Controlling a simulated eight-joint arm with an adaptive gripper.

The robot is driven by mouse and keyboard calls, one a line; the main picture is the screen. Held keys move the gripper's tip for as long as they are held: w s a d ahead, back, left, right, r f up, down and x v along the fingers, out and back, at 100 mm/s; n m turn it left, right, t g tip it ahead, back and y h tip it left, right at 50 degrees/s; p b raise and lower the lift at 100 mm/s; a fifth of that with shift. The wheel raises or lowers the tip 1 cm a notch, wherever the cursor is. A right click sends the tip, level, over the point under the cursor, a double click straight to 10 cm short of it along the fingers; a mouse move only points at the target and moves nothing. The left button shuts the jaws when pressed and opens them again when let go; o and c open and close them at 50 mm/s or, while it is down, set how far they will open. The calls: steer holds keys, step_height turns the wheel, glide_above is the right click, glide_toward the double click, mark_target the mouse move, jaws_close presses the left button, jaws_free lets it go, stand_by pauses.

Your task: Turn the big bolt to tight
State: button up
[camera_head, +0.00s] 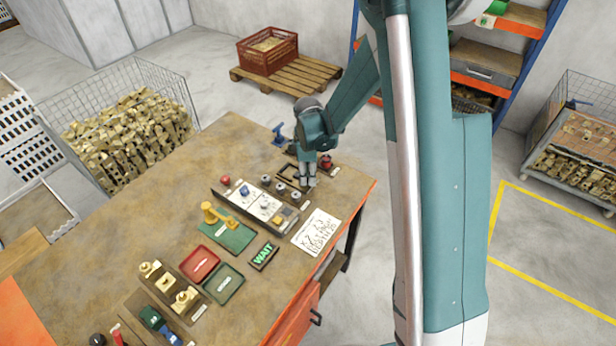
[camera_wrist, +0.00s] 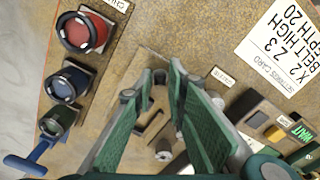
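My gripper (camera_wrist: 161,76) points down at a tan board in the wrist view, its two green fingers apart with a gap between the tips. A dark grey round part (camera_wrist: 158,78) shows between or just beyond the tips; I cannot tell whether it is the big bolt or whether the fingers touch it. A grey cylinder (camera_wrist: 163,152) stands on the board, nearer the camera, between the fingers. In the head view my gripper (camera_head: 307,183) is low over the far end of the table, beside a row of grey round parts (camera_head: 280,188).
Red (camera_wrist: 84,33), blue (camera_wrist: 68,84) and green (camera_wrist: 57,121) round pieces stand left of the fingers. A settings card (camera_wrist: 284,45) lies right. The head view shows a panel with a WAIT sign (camera_head: 263,256), red (camera_head: 200,264) and green (camera_head: 223,284) trays, and bare table at left.

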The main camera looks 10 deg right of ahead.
jaws_close()
steer(key=shift+f+b, duration=0.1)
steer(key=shift+b, duration=0.25)
steer(key=shift+n, duration=0.6)
steer(key=o, duration=0.6)
jaws_free()
steer(key=shift+r, duration=6.1)
